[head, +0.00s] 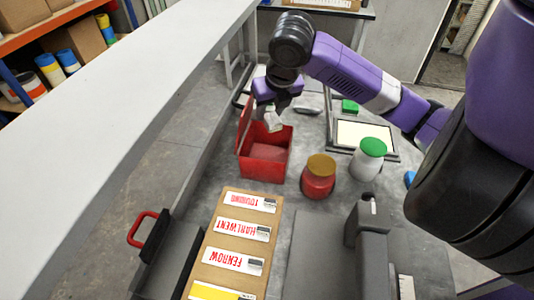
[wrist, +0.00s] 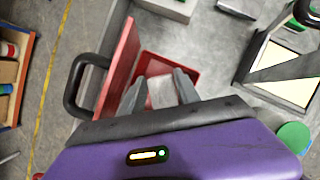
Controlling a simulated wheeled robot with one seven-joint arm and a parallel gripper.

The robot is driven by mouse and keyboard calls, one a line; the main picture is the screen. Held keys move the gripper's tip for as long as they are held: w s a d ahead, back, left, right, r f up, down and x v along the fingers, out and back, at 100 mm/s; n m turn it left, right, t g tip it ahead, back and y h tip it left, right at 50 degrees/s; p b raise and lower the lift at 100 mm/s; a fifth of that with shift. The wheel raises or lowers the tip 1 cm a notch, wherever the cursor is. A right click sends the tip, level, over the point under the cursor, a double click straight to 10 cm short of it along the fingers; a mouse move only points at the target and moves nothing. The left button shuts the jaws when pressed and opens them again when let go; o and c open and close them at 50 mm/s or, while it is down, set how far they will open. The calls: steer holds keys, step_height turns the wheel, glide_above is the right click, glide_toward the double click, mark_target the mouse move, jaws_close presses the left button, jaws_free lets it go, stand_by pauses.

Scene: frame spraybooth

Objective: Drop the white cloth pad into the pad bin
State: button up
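The white cloth pad (head: 272,121) hangs from my gripper (head: 276,106), above the red pad bin (head: 263,168). In the wrist view the pad (wrist: 162,92) sits between the two grey fingers of my gripper (wrist: 160,86), which look shut on it. The red bin (wrist: 190,62) shows beneath and behind the pad, its lid standing open on the left. The pad is apart from the bin floor, and part of the bin is hidden by the pad and fingers.
A red jar with a yellow lid (head: 319,177) and a white jar with a green lid (head: 368,158) stand right of the bin. A board with name labels (head: 237,245) lies in front. A framed panel (head: 362,134) lies behind the jars.

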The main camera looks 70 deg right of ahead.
steer(key=o, duration=0.3)
steer(key=shift+o, duration=0.2)
steer(key=shift+r, duration=0.1)
steer(key=shift+v, duration=3.8)
steer(key=shift+s, duration=0.1)
